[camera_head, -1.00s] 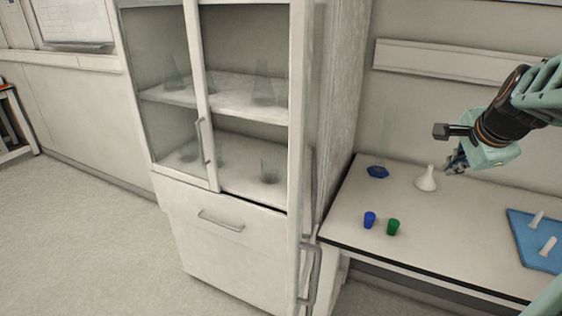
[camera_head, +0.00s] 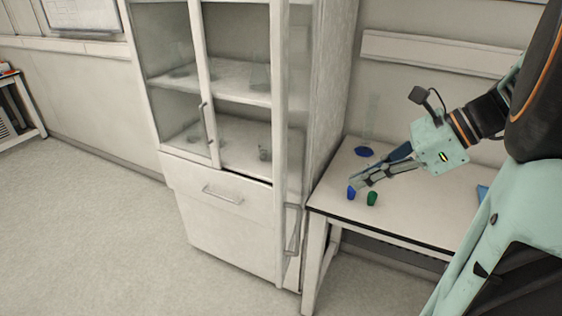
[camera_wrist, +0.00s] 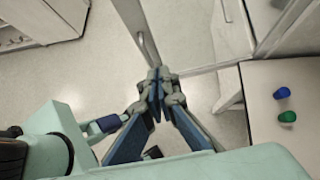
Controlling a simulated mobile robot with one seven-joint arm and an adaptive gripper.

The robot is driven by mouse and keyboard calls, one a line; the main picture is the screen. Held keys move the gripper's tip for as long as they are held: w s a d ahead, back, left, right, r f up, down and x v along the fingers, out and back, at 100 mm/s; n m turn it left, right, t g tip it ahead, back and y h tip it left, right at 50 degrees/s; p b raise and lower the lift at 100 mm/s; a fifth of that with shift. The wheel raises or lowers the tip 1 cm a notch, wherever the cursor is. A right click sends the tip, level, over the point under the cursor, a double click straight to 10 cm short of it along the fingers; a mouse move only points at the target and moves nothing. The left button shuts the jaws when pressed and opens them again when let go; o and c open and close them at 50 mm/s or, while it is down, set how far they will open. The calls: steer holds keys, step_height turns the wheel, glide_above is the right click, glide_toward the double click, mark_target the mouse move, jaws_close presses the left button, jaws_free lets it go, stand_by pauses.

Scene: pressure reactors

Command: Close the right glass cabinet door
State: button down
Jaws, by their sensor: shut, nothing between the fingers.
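The glass cabinet (camera_head: 232,190) stands left of the table. Its right glass door (camera_head: 283,110) is swung open toward me and shows nearly edge-on, with its long handle (camera_head: 293,230) low on it. The left glass door (camera_head: 172,70) sits in the cabinet front, with its own handle (camera_head: 205,122). My gripper (camera_head: 358,181) is shut and empty, to the right of the open door and apart from it in the picture. In the wrist view the closed fingertips (camera_wrist: 157,82) are near a pale slanted bar (camera_wrist: 143,30), perhaps the door's handle; contact is unclear.
The table (camera_head: 400,215) to the right holds a blue cup (camera_head: 351,192), a green cup (camera_head: 372,199) and a blue object (camera_head: 363,151). My arm hides its right part. Glassware stands on the cabinet shelves. The floor (camera_head: 90,220) in front and left is clear.

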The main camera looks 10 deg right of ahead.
glide_toward(288, 201)
step_height(288, 201, down, 3)
steer(key=shift+w+a+f, duration=0.15)
steer(key=shift+w+a, duration=0.1)
steer(key=shift+a, duration=0.4)
steer(key=shift+w+a+f, duration=0.15)
steer(key=shift+w+a, duration=0.1)
steer(key=shift+a, duration=0.4)
steer(key=shift+w+a+f, duration=0.15)
steer(key=shift+w+a, duration=0.1)
steer(key=shift+a, duration=0.4)
